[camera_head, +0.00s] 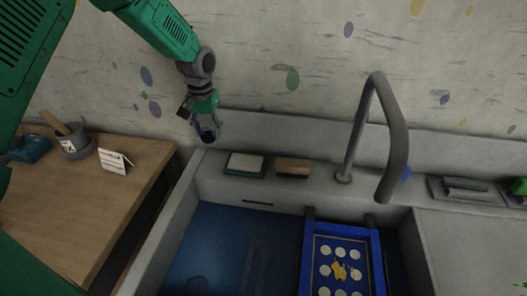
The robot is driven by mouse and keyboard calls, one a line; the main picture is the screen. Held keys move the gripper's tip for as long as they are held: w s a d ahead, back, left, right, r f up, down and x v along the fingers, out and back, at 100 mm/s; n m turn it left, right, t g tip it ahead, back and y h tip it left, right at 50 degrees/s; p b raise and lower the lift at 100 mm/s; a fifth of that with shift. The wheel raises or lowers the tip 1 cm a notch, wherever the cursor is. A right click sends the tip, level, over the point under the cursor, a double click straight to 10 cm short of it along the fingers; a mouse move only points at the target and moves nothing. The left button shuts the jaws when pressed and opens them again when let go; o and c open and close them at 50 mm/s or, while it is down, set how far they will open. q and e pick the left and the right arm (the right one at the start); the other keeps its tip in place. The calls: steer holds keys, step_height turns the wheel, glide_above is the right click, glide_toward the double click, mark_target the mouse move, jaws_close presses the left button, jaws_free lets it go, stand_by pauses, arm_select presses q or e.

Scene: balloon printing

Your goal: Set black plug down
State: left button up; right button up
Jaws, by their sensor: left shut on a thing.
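My left gripper (205,127) hangs down from the green arm at the upper middle, in front of the wall. It is shut on a small dark thing (208,135), which looks like the black plug. It holds the plug above the back left corner of the sink. The fingers hide part of the plug. The sink (215,235) has a blue basin and a grey rim. My right gripper is not in view.
A green-edged sponge or dish (245,164) and a brown block (292,168) lie on the back ledge. A grey tap (353,130) stands to their right. A blue frame (309,255) with white discs sits in the sink. A wooden table (75,205) holds a cup (73,147) and a card (115,161).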

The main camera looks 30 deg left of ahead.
mark_target(212, 162)
arm_select(q)
steer(key=f, duration=0.5)
steer(key=shift+a, duration=0.25)
steer(key=shift+c, duration=0.8)
steer(key=shift+d+f+p, duration=0.1)
steer(key=shift+f+p, duration=0.3)
steer(key=shift+f, duration=1.95)
steer(key=o, duration=1.3)
